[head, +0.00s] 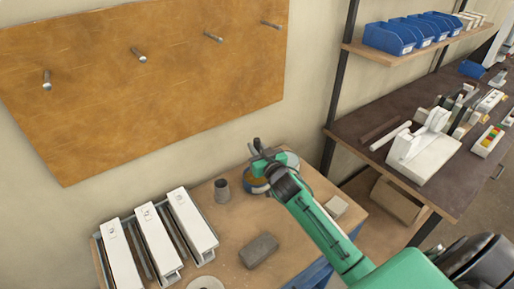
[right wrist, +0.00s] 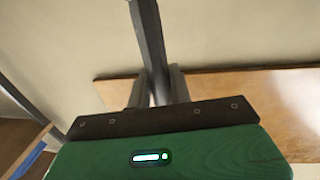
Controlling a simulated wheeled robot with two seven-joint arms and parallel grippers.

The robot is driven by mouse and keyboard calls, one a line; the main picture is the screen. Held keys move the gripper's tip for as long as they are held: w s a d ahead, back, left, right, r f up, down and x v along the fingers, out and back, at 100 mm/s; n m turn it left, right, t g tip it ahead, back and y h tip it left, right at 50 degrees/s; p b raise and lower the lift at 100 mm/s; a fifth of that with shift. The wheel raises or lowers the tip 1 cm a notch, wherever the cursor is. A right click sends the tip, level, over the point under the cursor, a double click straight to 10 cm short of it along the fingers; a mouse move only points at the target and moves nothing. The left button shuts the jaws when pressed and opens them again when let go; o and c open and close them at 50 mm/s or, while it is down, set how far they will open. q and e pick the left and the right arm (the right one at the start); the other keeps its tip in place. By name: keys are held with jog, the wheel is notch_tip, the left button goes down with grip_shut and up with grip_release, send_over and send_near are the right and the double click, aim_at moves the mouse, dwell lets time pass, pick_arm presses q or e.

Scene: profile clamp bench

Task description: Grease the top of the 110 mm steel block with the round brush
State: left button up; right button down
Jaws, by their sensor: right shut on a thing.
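My right gripper (head: 262,160) is over the back of the bench, above a round tin (head: 257,187) with amber contents, which it partly hides. In the right wrist view it is shut on a dark grey handle (right wrist: 148,40), taken as the round brush's; no bristles show. I cannot tell whether the brush touches the tin. A grey block (head: 259,251) lies on the bench in front of the tin, apart from the gripper; it looks like steel, but its length cannot be read. My left gripper is not in view.
Three white-topped profiles (head: 158,243) stand in a rack at the bench's left. A grey cup (head: 222,190) is left of the tin. A pale block (head: 336,207) lies at right, a pale ring (head: 205,284) at front. A board with pegs (head: 150,85) hangs behind.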

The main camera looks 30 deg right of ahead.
aim_at(257, 139)
jog(key=shift+f+b, duration=0.4)
jog(key=shift+f, duration=0.2)
dwell(0.6)
dwell(0.5)
notch_tip(257, 139, up, 7)
jog(key=p, duration=0.6)
jog(key=shift+r+p, duration=0.1)
jog(key=shift+p, duration=0.2)
dwell(0.5)
